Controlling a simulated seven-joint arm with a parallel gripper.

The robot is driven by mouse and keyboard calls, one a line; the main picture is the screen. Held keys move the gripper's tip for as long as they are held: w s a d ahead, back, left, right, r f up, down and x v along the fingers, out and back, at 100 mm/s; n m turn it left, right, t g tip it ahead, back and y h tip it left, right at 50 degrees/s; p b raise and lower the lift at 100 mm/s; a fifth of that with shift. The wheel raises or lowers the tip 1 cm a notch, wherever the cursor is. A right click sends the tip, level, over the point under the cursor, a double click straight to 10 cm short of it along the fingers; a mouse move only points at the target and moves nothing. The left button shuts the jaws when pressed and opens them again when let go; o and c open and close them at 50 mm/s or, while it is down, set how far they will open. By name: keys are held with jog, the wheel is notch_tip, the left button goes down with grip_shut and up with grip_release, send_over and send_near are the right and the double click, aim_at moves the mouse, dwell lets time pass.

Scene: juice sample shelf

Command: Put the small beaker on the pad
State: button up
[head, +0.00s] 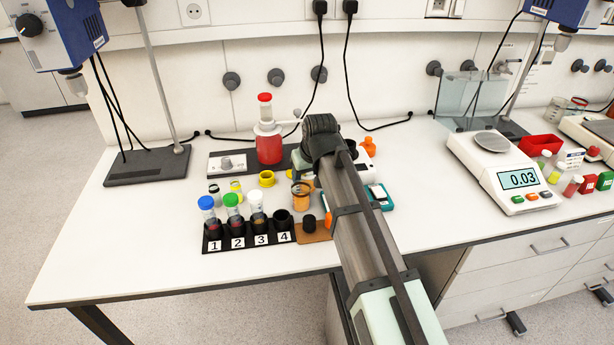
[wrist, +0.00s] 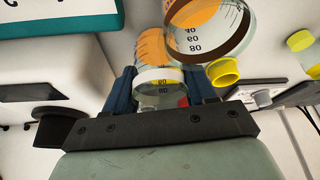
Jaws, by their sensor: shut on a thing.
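My gripper (wrist: 160,88), with blue fingers, is shut on a small clear beaker (wrist: 153,74) with orange contents in the wrist view. A larger graduated beaker (wrist: 208,28) with a brown band stands close beside it. In the head view this larger beaker (head: 300,196) shows orange, left of my arm. There my gripper's fingers and the held beaker are mostly hidden behind my wrist. A brown pad (head: 318,236) lies right of the numbered rack, partly hidden by my arm. I cannot tell whether the held beaker touches the table.
A black numbered rack (head: 240,240) holds tubes with blue, green and white caps. A scale (head: 500,170) stands right. The table's left is free.

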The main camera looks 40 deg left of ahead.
jog(key=shift+f, duration=0.4)
jog(key=shift+f, duration=0.1)
jog(key=o, duration=1)
jog(key=shift+o, duration=0.2)
jog(key=v, duration=1.2)
